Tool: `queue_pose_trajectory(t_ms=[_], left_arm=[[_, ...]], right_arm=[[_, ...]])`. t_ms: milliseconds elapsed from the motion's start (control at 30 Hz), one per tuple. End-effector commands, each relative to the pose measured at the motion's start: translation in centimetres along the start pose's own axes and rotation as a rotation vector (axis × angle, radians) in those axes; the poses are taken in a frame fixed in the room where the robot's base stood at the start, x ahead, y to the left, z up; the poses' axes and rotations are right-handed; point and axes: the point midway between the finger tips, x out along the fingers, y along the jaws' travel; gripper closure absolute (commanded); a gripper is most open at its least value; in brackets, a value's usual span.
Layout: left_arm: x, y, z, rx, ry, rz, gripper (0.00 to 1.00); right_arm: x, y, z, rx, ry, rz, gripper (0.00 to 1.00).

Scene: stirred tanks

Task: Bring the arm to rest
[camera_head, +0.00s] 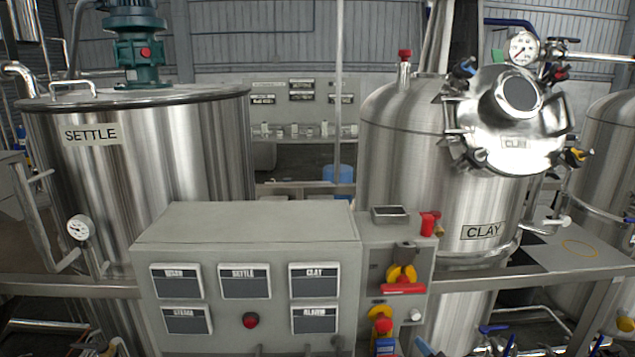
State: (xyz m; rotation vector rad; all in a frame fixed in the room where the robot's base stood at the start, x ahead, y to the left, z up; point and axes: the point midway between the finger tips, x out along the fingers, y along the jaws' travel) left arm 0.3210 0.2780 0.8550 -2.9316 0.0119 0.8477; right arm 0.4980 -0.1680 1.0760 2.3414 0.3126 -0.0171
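Neither my left nor my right gripper shows in the head view, and no arm of mine can be made out. In front of me stands a grey control box (247,238) with small labelled panels and a red button (250,320). Behind it on the left is the large steel SETTLE tank (190,150). On the right is the steel CLAY tank (400,150), with its round hatch cover (505,140) tilted at the top.
A side panel with a yellow and red handle (402,280) adjoins the box, with a small metal tray (390,214) on top. A grey shelf (570,249) juts out at the right. A pressure gauge (522,48) tops the CLAY tank. Pipes and blue-handled valves fill the bottom right.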

Motion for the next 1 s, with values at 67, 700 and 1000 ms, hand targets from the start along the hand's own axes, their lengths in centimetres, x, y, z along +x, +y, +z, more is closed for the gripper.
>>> queue_pose_trajectory(t_ms=[67, 700, 1000], left_arm=[[0.1, 0.0, 0.0, 0.0, 0.003, 0.0, 0.57], [0.7, 0.1, 0.5, 0.002, 0.008, 0.001, 0.57], [0.7, 0.1, 0.4, 0.002, 0.01, 0.001, 0.57]], right_arm=[[-0.8, -1.5, 3.0, 0.151, -0.042, -0.022, 0.61], [-16.4, -12.2, 22.3, 0.741, -0.503, 0.024, 0.61], [-16.8, -12.5, 22.5, 0.739, -0.513, 0.021, 0.61]])
